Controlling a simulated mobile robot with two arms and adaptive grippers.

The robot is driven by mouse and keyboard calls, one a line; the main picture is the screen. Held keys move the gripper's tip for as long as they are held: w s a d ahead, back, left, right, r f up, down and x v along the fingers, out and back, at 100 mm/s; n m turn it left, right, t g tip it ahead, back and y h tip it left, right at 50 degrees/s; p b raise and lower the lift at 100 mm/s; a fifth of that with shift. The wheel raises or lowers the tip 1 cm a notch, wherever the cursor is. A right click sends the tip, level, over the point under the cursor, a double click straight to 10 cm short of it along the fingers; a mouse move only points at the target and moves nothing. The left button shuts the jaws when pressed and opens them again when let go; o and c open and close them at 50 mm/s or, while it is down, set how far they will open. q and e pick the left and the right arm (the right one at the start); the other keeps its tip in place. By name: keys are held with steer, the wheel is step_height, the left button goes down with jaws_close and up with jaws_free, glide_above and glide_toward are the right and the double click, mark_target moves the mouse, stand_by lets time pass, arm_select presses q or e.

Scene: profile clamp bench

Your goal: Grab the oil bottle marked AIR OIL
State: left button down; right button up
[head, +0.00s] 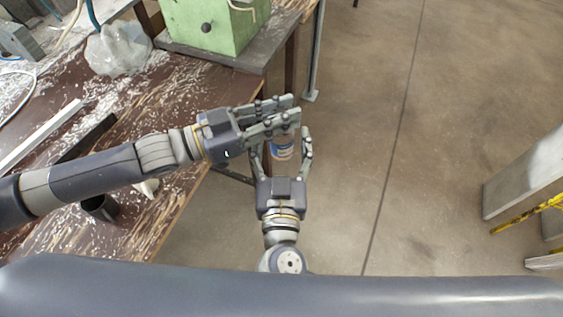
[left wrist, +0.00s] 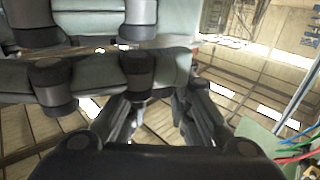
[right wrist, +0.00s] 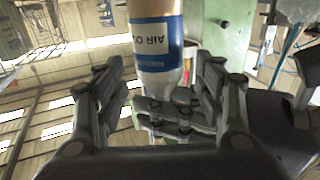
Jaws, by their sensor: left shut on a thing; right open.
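The oil bottle (head: 283,149) has a brownish body and a blue-and-white label. In the right wrist view the bottle (right wrist: 155,50) shows the lettering "AIR O", the rest turned out of sight. My left gripper (head: 290,112) is shut on the bottle, its fingers covering the bottle's upper part in the head view. My right gripper (head: 281,146) is open, with one finger on each side of the bottle. Whether its fingers touch the bottle I cannot tell. In the left wrist view grey finger segments fill the upper left, and the bottle cannot be made out.
The worn brown workbench (head: 150,225) lies to the left, with a dark cup (head: 101,207) near its front edge. A green box (head: 208,28) stands at the back, beside a plastic-wrapped lump (head: 118,48). Open concrete floor (head: 420,150) extends to the right.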

mark_target(282, 141)
steer(key=shift+w, duration=1.65)
steer(key=c, duration=1.2)
arm_select(q)
steer(key=c, duration=1.4)
jaws_free()
arm_select(e)
steer(key=shift+c, duration=0.2)
arm_select(q)
steer(key=shift+o, duration=0.2)
steer(key=shift+s+a, duration=0.1)
